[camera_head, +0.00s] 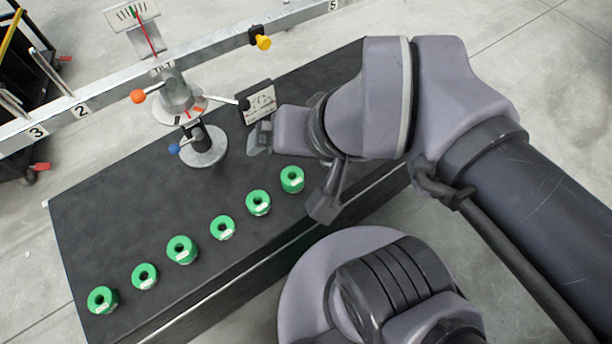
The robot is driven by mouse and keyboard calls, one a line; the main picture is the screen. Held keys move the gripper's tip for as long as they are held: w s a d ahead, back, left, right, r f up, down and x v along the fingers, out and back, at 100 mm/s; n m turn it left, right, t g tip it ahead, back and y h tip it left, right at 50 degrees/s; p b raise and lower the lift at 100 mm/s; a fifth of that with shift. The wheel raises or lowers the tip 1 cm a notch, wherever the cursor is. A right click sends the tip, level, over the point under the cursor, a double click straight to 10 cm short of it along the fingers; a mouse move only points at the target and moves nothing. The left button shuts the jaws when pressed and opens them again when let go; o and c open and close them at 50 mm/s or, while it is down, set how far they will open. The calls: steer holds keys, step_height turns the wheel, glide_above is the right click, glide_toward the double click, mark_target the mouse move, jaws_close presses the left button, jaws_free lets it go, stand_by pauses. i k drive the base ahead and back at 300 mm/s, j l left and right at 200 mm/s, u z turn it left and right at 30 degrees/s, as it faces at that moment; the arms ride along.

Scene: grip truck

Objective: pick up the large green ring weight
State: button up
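Several green ring weights with dark centre holes and white labels stand in a slanting row on the black table (100,215). From near left to far right they are the first (96,306), second (139,283), third (175,257), fourth (217,235), fifth (254,210) and last ring (288,187). The third looks bigger than its neighbours, but sizes differ only slightly. My gripper (260,138) is above the table's far right part, up and left of the last ring, apart from the row. Its fingers are small and partly hidden, so its opening is unclear.
A balance stand (203,147) with a round base rises behind the row, with orange and blue knobs. A long numbered metal beam (205,55) crosses above the table's back. A small dial plate (260,104) sits beside my gripper. Bare table lies left of the row.

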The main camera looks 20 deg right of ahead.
mark_target(175, 247)
steer(key=u, duration=1.55)
